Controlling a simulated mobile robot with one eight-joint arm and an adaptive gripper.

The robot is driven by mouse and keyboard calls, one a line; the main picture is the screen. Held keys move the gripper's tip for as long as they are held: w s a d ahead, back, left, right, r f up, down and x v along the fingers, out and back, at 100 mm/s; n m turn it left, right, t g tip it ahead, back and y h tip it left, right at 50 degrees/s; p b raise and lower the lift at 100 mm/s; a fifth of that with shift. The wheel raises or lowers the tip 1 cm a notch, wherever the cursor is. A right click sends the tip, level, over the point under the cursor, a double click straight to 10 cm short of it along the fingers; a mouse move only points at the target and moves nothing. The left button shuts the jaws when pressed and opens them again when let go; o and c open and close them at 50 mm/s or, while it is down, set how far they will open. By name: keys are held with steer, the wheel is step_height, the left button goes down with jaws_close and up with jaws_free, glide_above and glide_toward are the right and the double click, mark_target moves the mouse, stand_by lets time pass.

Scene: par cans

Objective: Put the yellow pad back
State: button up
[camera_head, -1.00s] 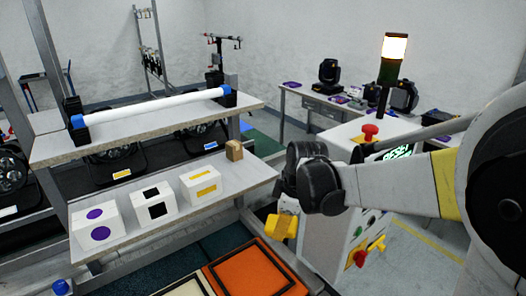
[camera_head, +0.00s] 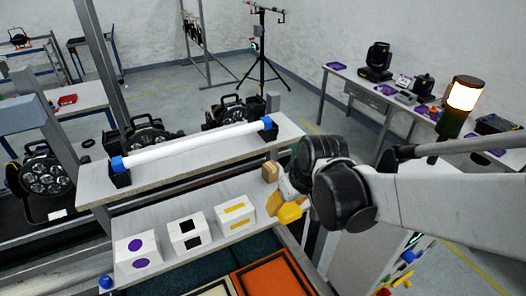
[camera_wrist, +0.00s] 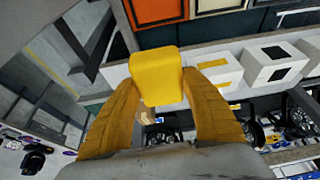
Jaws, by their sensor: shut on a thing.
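The yellow pad (camera_wrist: 157,78) is a rounded block held between the two orange-yellow fingers of my gripper (camera_wrist: 160,95). In the head view the pad (camera_head: 290,213) hangs at the front right of the shelf, right of the white box with yellow bars (camera_head: 235,219). My gripper (camera_head: 280,200) is shut on it, with the dark wrist to the right. The yellow-marked box also shows in the wrist view (camera_wrist: 221,76), right of the pad. I cannot tell the exact gap between pad and shelf.
White boxes with black squares (camera_head: 189,234) and purple dots (camera_head: 137,254) stand farther left. A small wooden block (camera_head: 270,172) sits behind my gripper. A white tube (camera_head: 195,143) lies on the upper shelf (camera_head: 150,178). An orange framed panel (camera_head: 272,277) is below in front.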

steer(key=w+f, duration=0.1)
steer(key=w, duration=0.1)
steer(key=w+a+f, duration=0.1)
steer(key=w+f, duration=0.1)
steer(key=w, duration=0.1)
steer(key=w+a+f, duration=0.1)
steer(key=w+f, duration=0.1)
steer(key=shift+w+b, duration=0.3)
steer(key=shift+w, duration=0.05)
steer(key=shift+w+f, duration=0.15)
steer(key=shift+f, duration=1.85)
steer(key=shift+b, duration=0.3)
steer(key=shift+f, duration=0.25)
steer(key=o, duration=1.3)
steer(key=shift+r, duration=0.1)
steer(key=shift+o, duration=0.2)
steer(key=shift+r, duration=0.15)
